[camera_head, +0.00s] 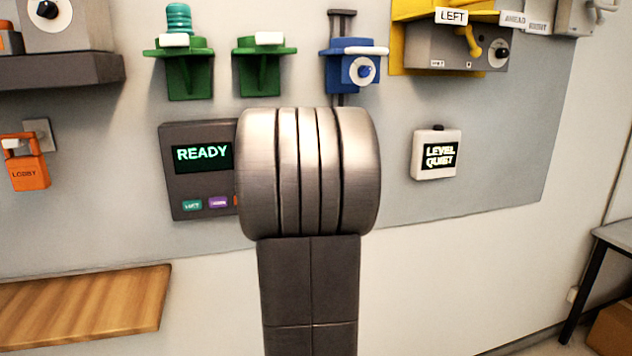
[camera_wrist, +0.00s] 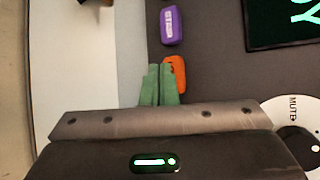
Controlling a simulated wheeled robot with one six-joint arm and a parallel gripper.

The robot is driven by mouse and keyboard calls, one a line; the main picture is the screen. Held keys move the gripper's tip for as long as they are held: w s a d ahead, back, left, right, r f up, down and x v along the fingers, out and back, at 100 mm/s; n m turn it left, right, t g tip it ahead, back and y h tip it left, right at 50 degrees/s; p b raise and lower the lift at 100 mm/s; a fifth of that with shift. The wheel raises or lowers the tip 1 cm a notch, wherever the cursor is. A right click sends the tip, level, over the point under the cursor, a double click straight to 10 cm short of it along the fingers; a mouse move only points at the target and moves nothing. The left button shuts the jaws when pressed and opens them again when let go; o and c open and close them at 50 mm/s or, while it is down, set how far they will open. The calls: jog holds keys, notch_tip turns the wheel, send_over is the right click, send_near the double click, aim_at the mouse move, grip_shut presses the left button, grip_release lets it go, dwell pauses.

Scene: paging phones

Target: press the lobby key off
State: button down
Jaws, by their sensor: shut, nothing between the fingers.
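The paging panel (camera_head: 200,150) is a dark box on the wall with a lit screen reading READY (camera_head: 203,156). Along its bottom are a green key (camera_head: 193,205), a purple key (camera_head: 218,202) and a sliver of an orange key (camera_head: 236,200), cut off by my arm. In the wrist view the purple key (camera_wrist: 172,26) and orange key (camera_wrist: 176,72) show; the orange key's label is hidden. My gripper (camera_wrist: 159,70) is shut and empty, its green fingertips overlapping the orange key's edge. Whether they touch it I cannot tell. The head view hides my gripper behind my arm.
A white MUTE dial (camera_wrist: 285,112) lies right of my gripper in the wrist view. An orange LOBBY box (camera_head: 28,172) hangs at the left, a LEVEL QUIET box (camera_head: 436,154) at the right. Green brackets (camera_head: 259,68) and a blue fixture (camera_head: 350,72) sit above; a wooden shelf (camera_head: 90,305) juts out below.

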jog(key=s+d+b, duration=0.1)
jog(key=s, duration=0.4)
jog(key=shift+s+d, duration=0.35)
jog(key=shift+s, duration=0.05)
jog(key=shift+a, duration=0.15)
dwell(0.4)
